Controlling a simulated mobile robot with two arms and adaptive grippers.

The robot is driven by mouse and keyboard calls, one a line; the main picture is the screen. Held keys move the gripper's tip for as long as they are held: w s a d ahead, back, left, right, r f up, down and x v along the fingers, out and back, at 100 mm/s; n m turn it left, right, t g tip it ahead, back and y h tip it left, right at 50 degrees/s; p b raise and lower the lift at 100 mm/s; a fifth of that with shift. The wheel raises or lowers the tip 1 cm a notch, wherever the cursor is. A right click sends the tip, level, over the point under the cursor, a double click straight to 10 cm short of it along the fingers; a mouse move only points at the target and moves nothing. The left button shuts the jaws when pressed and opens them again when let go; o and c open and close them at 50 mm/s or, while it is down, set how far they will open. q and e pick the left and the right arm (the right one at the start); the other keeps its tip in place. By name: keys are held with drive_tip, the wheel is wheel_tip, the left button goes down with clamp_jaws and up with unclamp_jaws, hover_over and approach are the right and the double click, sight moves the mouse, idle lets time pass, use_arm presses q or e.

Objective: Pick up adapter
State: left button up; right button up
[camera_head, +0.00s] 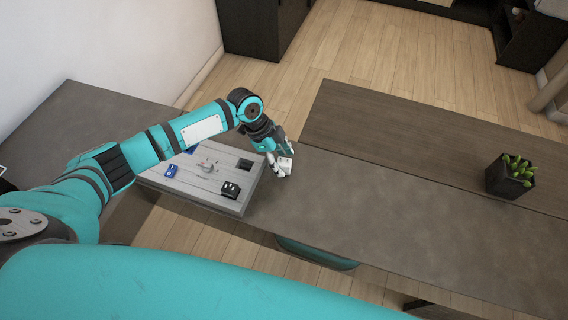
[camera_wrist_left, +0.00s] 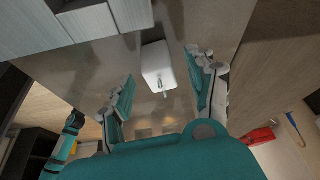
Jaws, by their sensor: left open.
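The adapter (camera_wrist_left: 158,65) looks like a small white block with metal prongs on its near side in the left wrist view. It lies on the grey table top, between and slightly beyond the spread fingers of my left gripper (camera_wrist_left: 165,88). The gripper is open, and no finger visibly touches the adapter. In the head view my left gripper (camera_head: 281,167) is over the table just right of the wooden board, with the white adapter (camera_head: 286,163) partly hidden at its fingers. My right gripper is in neither view.
A grey wooden board (camera_head: 205,172) beside the gripper carries blue pieces, a grey fixture and a black block (camera_head: 231,189); its edge (camera_wrist_left: 95,20) also shows in the wrist view. A potted plant (camera_head: 511,176) stands far right. The table (camera_head: 400,215) between is clear.

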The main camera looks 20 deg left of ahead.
sight(284, 161)
use_arm(q)
drive_tip(key=shift+x, duration=1.05)
clamp_jaws()
wheel_tip(284, 161, up, 10)
drive_tip(key=shift+r, duration=0.1)
